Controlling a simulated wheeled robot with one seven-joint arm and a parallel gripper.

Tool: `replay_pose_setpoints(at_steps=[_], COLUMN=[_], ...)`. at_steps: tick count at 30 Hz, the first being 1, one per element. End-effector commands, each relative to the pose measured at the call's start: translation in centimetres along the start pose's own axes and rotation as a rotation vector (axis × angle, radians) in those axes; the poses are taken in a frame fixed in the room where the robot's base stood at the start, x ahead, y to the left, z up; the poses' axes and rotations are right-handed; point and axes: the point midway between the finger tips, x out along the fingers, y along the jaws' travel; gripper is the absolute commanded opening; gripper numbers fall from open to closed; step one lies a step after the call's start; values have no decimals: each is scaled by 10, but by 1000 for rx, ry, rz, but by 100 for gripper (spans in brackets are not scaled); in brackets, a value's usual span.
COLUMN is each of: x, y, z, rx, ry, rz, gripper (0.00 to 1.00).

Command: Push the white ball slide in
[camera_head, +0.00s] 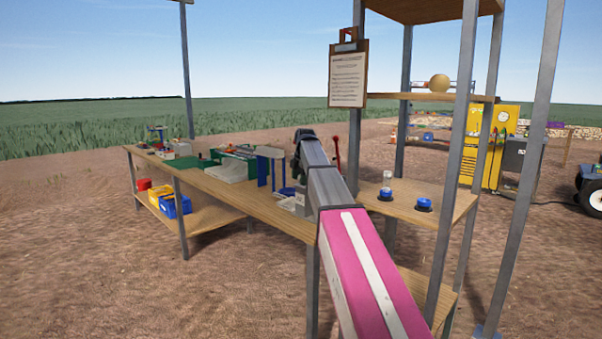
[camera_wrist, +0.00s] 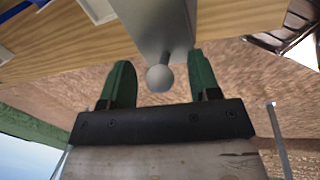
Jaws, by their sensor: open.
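The white ball (camera_wrist: 159,79) shows in the wrist view as a pale grey knob at the end of a grey block-like slide (camera_wrist: 153,25). The slide sticks out past the edge of a wooden bench top. My gripper (camera_wrist: 160,62) is open, with one green finger on each side of the ball. The ball lies between the fingers in the picture, with visible gaps on both sides. I cannot tell how far it is in depth. In the head view my arm hides the gripper fingers and the ball.
A long wooden bench (camera_head: 228,188) holds trays and a blue stand (camera_head: 270,166). A clipboard (camera_head: 347,78) hangs above. Brown ground is open in front of the bench.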

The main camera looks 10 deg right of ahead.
Motion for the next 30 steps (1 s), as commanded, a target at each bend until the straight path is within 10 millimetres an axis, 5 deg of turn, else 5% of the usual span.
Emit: replay_pose_setpoints(at_steps=[10, 15, 30], x=[3, 3, 3], y=[0, 0, 3], z=[0, 0, 14], rx=[0, 0, 0], ry=[0, 0, 0], rz=[0, 0, 0], gripper=[53, 3, 3])
